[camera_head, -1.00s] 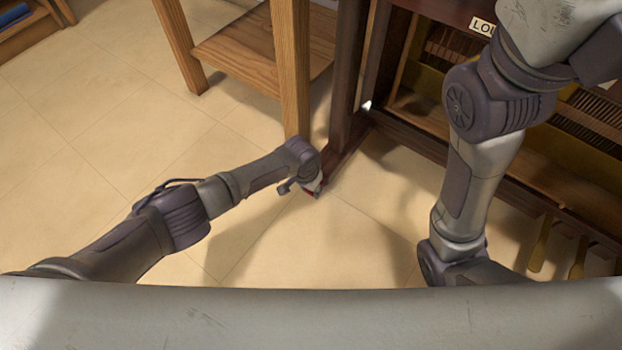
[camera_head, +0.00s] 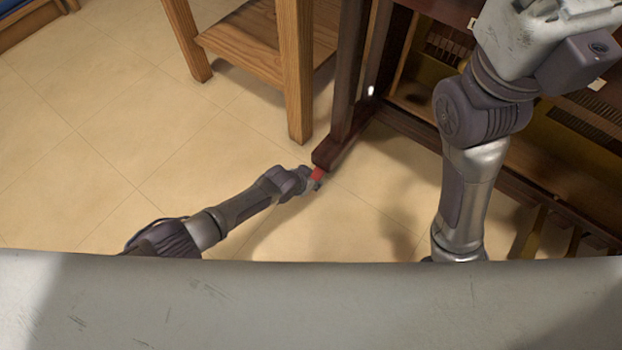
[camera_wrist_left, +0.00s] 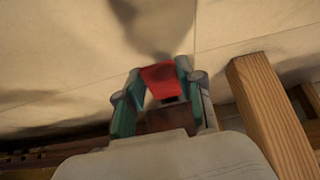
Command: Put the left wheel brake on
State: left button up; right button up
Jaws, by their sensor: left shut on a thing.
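The red wheel brake (camera_head: 318,174) is at the near end of the piano's dark wooden foot (camera_head: 338,148), low by the floor. In the left wrist view the red brake (camera_wrist_left: 162,80) sits between the two green-padded fingers of my left gripper (camera_wrist_left: 155,88). My left gripper (camera_head: 308,181) is at the brake in the head view and is shut on it. The wheel under the brake is hidden. My right arm comes down at the right of the head view, but its gripper is not visible.
A wooden stand with a low shelf (camera_head: 262,42) is just left of the piano, its front leg (camera_head: 296,80) close to my left gripper. The open piano body (camera_head: 480,130) fills the right. Tiled floor (camera_head: 110,120) on the left is clear.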

pick_arm(q)
jog(key=o, duration=1.2)
jog(key=shift+c, duration=0.2)
jog(key=v, duration=1.2)
